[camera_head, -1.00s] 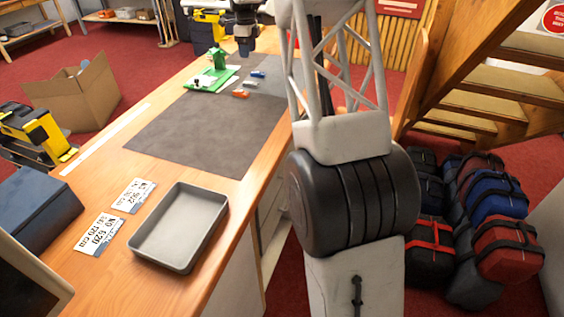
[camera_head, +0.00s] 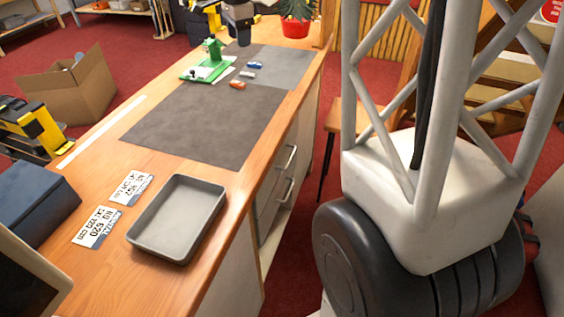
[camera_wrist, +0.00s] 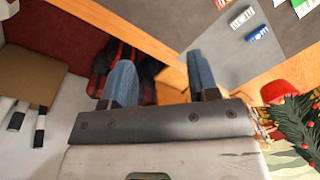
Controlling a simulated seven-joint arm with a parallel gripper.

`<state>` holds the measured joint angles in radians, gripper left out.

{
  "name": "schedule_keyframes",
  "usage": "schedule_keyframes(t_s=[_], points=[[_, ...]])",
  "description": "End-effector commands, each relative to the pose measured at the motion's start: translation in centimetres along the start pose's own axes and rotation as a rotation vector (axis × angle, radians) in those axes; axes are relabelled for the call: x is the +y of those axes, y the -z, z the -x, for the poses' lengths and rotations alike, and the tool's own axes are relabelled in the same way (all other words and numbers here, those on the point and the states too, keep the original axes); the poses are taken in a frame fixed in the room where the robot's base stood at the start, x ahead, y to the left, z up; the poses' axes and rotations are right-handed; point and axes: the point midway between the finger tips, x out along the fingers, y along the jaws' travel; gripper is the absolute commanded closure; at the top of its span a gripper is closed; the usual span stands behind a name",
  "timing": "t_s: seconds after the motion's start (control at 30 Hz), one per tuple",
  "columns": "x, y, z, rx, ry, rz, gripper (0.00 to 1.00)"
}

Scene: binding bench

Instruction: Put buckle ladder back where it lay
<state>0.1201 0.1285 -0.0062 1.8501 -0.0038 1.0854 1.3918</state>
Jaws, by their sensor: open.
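My gripper (camera_wrist: 163,84) is open and empty, its two blue fingers apart in the wrist view. Between them show the bench edge and dark bags on the floor beyond. In the head view a dark part of my arm's end hangs above the bench's far end; its fingertips are not clear. On the grey mat lie three small pieces: an orange one (camera_head: 237,84), a white one (camera_head: 247,74) and a blue one (camera_head: 254,65). The white (camera_wrist: 242,17) and blue (camera_wrist: 258,33) pieces also show in the wrist view. I cannot tell which, if any, is the buckle ladder.
A green fixture (camera_head: 212,65) stands left of the small pieces. A red pot with a plant (camera_head: 296,27) stands at the far right. An empty grey tray (camera_head: 178,218) and two printed cards (camera_head: 97,227) lie nearer. The dark mat (camera_head: 205,120) is largely clear.

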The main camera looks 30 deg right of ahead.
Motion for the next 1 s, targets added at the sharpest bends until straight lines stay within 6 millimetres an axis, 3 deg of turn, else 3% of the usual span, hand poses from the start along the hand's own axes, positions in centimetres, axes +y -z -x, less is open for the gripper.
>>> schedule_keyframes(t_s=[0.43, 1.0], points=[[11.1, -3.8, 2.5, 0.012, 0.038, 0.370, 0.45], [25.3, -7.7, 2.3, 0.044, 0.078, 0.841, 0.45]])
